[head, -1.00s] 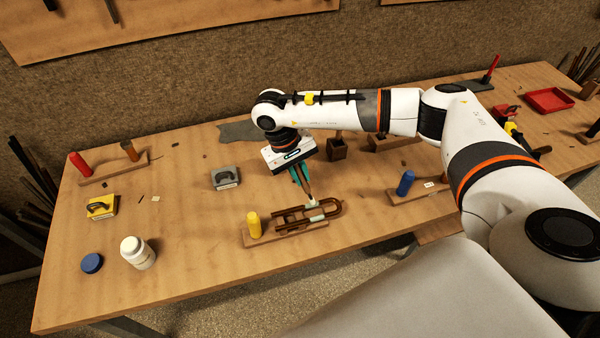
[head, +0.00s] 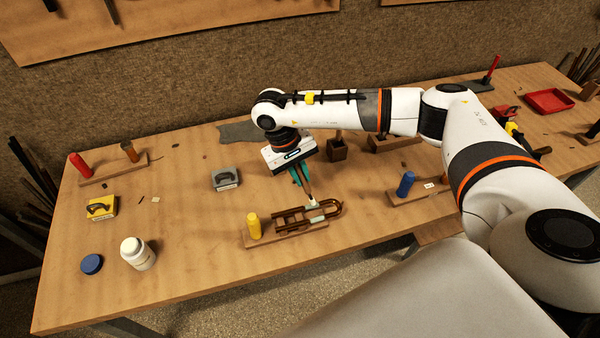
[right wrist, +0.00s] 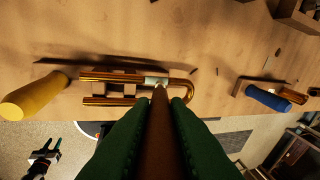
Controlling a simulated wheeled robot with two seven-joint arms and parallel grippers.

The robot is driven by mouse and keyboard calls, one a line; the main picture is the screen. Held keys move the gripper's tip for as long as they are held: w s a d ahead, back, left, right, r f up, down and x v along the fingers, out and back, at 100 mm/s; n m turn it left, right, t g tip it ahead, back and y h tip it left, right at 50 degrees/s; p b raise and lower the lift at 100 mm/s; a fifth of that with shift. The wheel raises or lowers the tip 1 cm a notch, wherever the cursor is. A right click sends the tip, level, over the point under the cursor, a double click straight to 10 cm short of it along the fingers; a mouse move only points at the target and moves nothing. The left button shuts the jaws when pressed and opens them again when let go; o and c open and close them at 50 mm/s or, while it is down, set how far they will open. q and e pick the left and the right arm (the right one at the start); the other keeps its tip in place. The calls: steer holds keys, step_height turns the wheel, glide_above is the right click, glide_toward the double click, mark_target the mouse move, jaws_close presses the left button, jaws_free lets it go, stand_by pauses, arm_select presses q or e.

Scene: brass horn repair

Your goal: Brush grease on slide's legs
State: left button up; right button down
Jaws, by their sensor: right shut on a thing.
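The slide (head: 335,208) is a brass U-shaped tube lying on a wooden stand (head: 262,240) with a yellow post (head: 254,226). In the right wrist view its two legs (right wrist: 105,101) run left from the bend, with a pale band (right wrist: 155,81) on the upper leg. My right gripper (head: 303,176) is shut on a brush (right wrist: 160,135) with a brown handle. The brush tip points down at the slide by the pale band; contact is hard to tell. My left gripper (right wrist: 50,150) shows small at the lower left of the right wrist view, its fingers apparently apart.
A white jar (head: 138,254) stands at the front left with a blue lid (head: 91,264) beside it. A grey block (head: 225,179), a yellow block (head: 101,207) and a stand with a blue post (head: 405,183) are nearby. The left middle of the table is mostly clear.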

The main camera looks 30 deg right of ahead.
steer(key=shift+r+p, duration=1.35)
steer(key=shift+r, duration=1.95)
steer(key=shift+f, duration=0.1)
